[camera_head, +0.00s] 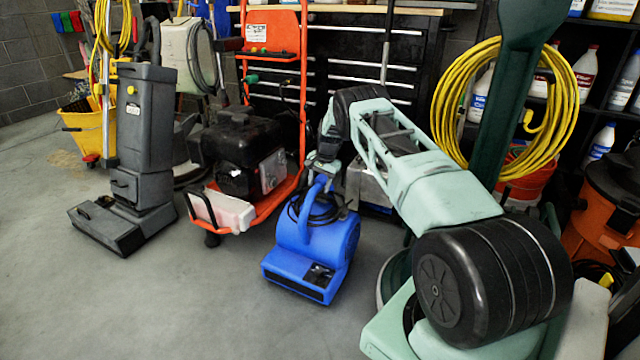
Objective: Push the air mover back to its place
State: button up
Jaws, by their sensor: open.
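The blue air mover (318,240) stands upright on the grey floor near the middle of the view. Its outlet slot faces the front, and a dark cord lies around its upper part. A blue handle (317,190) rises from its top. My arm reaches from the lower right over to the air mover. My gripper (321,172) is open at the top of the handle. It is small in the view, and I cannot tell whether the fingers touch the handle or sit around it.
An orange pressure washer (252,200) stands close left of the air mover. A grey upright floor machine (142,140) is farther left. A black tool cabinet (345,60) is behind. A coiled yellow hose (455,85) hangs at right. The front left floor is clear.

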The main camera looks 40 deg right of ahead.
jog(key=s+r+p, duration=0.1)
jog(key=r+p, duration=0.1)
jog(key=r, duration=0.6)
jog(key=s+d+r+p, duration=0.1)
jog(key=s+r+p, duration=0.1)
jog(key=r, duration=0.7)
jog(key=shift+s+p, duration=0.15)
jog(key=shift+p, duration=0.45)
